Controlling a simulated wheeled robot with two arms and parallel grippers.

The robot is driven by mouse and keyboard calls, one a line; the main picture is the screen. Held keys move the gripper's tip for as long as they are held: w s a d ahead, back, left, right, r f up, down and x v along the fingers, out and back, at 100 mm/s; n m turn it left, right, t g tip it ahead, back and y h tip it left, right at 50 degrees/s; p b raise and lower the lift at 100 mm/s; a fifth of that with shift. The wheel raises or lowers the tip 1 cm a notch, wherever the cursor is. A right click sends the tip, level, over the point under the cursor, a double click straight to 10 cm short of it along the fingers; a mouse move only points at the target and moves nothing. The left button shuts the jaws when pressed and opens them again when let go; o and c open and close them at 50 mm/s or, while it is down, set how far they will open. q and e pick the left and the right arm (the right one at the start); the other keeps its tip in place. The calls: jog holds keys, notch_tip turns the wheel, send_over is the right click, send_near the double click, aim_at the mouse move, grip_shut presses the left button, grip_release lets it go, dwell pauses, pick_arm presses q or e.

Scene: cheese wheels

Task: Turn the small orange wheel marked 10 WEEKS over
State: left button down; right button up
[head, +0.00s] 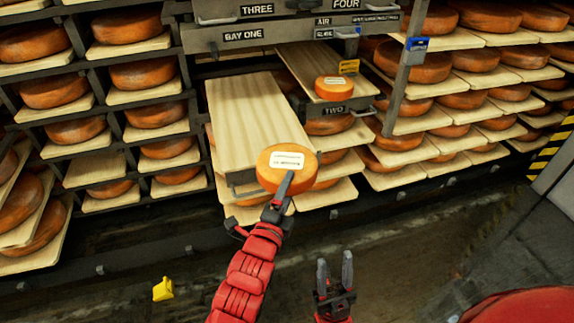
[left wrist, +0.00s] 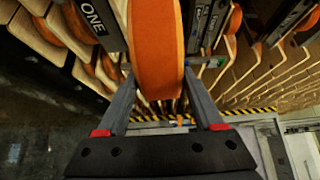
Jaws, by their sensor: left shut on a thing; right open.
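A small orange wheel (head: 270,179) with a white label on its upward face is held in my left gripper (head: 285,186), in front of the front edge of the bare board under the BAY ONE sign. The label print is too small to read. In the left wrist view the same wheel (left wrist: 157,50) is edge-on between the two fingers. A second small orange wheel (head: 333,90) with a white label lies on the board marked TWO; its print is also unreadable. My right gripper (head: 334,280) is open and empty, low in front of the racks.
The bare wooden board (head: 245,120) left of the board marked TWO is clear. Racks with many large orange wheels (head: 125,27) fill both sides. A small yellow object (head: 163,289) lies low at left.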

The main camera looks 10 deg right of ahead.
pick_arm(q)
jog(key=shift+r, duration=0.35)
jog(key=shift+r+p, duration=0.6)
jog(key=shift+r, duration=0.8)
jog(key=shift+a, duration=0.1)
